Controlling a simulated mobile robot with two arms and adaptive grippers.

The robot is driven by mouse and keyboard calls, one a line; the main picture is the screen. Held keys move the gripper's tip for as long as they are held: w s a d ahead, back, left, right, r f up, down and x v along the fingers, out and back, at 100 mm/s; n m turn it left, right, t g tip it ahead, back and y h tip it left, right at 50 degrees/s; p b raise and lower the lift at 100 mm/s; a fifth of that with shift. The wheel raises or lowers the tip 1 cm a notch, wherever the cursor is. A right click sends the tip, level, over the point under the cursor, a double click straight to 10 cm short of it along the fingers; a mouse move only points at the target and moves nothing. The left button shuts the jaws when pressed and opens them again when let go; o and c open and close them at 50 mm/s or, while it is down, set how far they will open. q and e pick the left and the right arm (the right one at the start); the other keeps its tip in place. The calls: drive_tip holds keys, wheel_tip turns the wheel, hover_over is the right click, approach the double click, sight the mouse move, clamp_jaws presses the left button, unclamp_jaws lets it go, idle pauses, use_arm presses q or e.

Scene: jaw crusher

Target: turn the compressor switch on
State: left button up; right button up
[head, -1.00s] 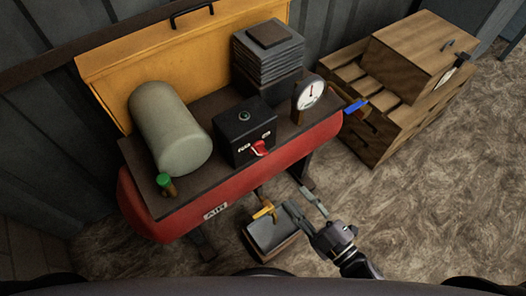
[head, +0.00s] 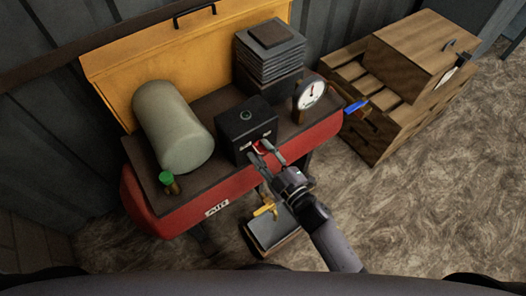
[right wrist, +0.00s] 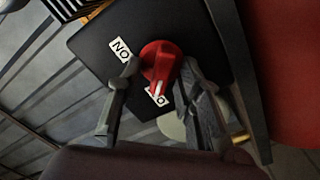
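The compressor switch is a red knob (right wrist: 160,62) on the front of a black box (head: 247,117) on the compressor's deck. In the right wrist view, one label (right wrist: 120,48) reads ON, turned over in the picture. A second label (right wrist: 157,98) is partly covered by the knob, whose white mark points toward it. My right gripper (head: 265,150) is at the box front, with one finger on each side of the knob. The fingers are apart; whether they touch the knob is unclear. In the head view the fingers partly hide the knob. My left gripper is out of view.
The red air tank (head: 160,218) lies under the deck. A grey cylinder (head: 172,130), a green-topped part (head: 166,179), a gauge (head: 311,94) and a finned block (head: 269,50) surround the box. A box with a yellow handle (head: 263,211) stands on the floor below my right arm.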

drive_tip(key=shift+c, duration=0.5)
clamp_jaws()
